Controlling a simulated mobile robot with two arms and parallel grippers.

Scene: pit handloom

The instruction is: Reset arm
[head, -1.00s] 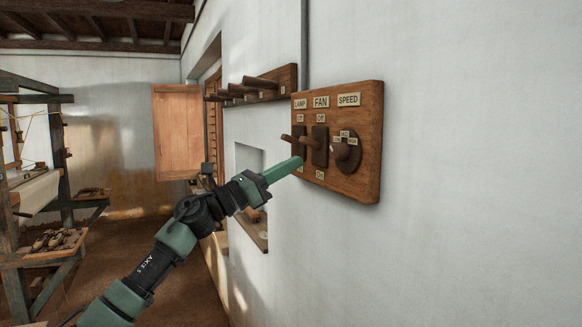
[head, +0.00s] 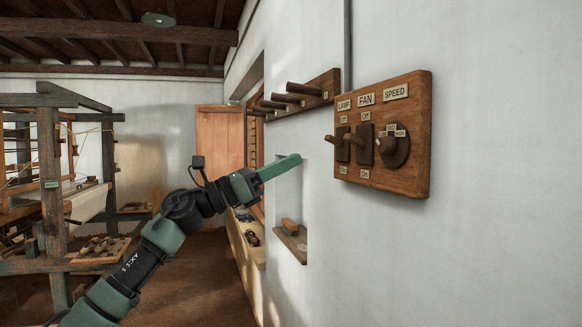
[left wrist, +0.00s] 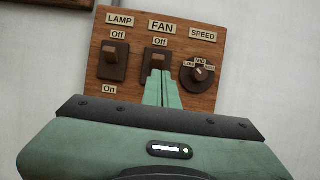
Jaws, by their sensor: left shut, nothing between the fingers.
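My left gripper (head: 294,161) is shut and empty, its green fingers pointing right in the head view. It is in the air left of the wooden switch board (head: 420,150) on the white wall, apart from it. The board has a lamp switch (head: 341,142), a fan switch (head: 365,146) and a round speed knob (head: 393,147). In the left wrist view, the green fingers (left wrist: 162,78) overlap the lower part of the fan switch (left wrist: 153,62) and hide its "On" label. The lamp switch (left wrist: 113,62) and speed knob (left wrist: 198,73) show clear of them. My right gripper is not in view.
A peg rail (head: 325,85) is on the wall left of the board. Below is a wall niche with a wooden shelf (head: 290,243). A wooden loom (head: 50,185) stands at the left. The floor between loom and wall looks clear.

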